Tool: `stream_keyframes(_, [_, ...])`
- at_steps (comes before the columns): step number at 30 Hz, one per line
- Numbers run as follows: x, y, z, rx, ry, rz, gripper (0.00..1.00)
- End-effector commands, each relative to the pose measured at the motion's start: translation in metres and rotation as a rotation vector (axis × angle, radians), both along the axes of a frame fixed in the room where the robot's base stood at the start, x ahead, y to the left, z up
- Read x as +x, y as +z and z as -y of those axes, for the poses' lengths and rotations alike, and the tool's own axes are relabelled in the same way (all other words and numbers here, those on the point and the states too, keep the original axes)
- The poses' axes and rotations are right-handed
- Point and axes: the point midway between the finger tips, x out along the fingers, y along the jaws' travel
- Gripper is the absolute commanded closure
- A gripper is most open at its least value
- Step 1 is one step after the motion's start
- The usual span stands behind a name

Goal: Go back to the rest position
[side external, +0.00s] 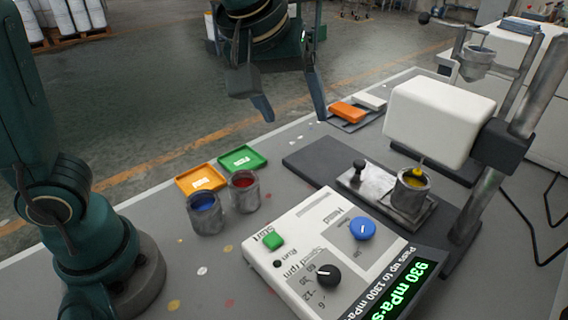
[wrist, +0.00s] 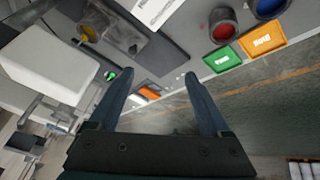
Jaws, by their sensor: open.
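My gripper (side external: 292,112) hangs in the air at the upper middle of the side view, above and beyond the table's far edge. Its two fingers are spread apart with nothing between them. The wrist view also shows the open fingers of my gripper (wrist: 160,88), with the table beyond them. No part of it touches anything on the table.
A viscometer with a white head (side external: 438,122) stands over a cup of yellow paint (side external: 412,195). A control box (side external: 330,255) reads 930 mPa·s. Cups of blue (side external: 207,213) and red paint (side external: 243,191) stand near orange (side external: 202,181) and green trays (side external: 243,159). An orange block (side external: 347,112) lies far back.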

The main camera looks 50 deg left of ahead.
Motion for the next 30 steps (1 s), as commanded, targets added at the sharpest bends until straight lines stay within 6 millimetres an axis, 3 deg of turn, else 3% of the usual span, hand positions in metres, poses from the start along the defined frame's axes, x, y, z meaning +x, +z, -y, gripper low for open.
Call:
stream_keyframes(3, [-0.028, 0.008, -0.027, 0.003, -0.025, 0.021, 0.18])
stream_keyframes(7, [-0.06, 0.005, -0.046, 0.024, -0.085, 0.034, 0.18])
stream_keyframes(15, [-0.117, -0.032, -0.056, 0.105, -0.306, 0.03, 0.18])
stream_keyframes(21, [-0.133, -0.058, -0.048, 0.161, -0.513, -0.019, 0.18])
stream_keyframes(30, [-0.131, -0.056, -0.047, 0.196, -0.577, -0.014, 0.18])
